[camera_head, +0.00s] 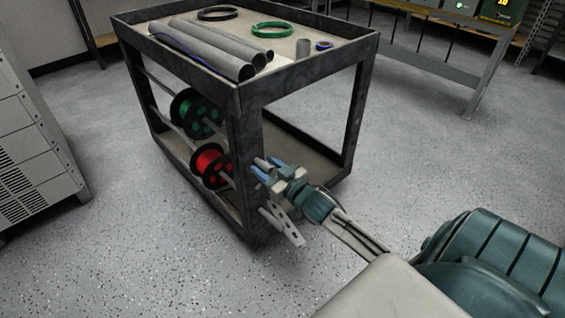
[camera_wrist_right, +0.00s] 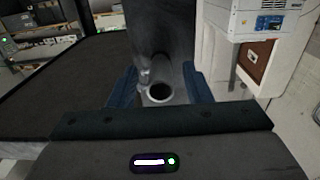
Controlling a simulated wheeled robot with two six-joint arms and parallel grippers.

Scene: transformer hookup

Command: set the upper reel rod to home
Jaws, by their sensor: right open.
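The upper reel rod shows its grey, hollow end (camera_head: 262,163) sticking out of the cart's near corner post. My right gripper (camera_head: 264,170) is open at this rod end. In the right wrist view, the round tube end (camera_wrist_right: 159,92) lies between the two blue fingers (camera_wrist_right: 168,88), with a gap to the right finger; whether the left finger touches is unclear. A green reel (camera_head: 196,114) and a red reel (camera_head: 211,166) hang on rods in the cart's side. The rods are partly hidden by the reels and post. My left gripper is out of view.
The dark cart (camera_head: 305,73) carries grey pipes (camera_head: 205,50), a green coil (camera_head: 269,30), a black coil (camera_head: 217,13) and small parts on top. A grey cabinet (camera_head: 35,140) stands left.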

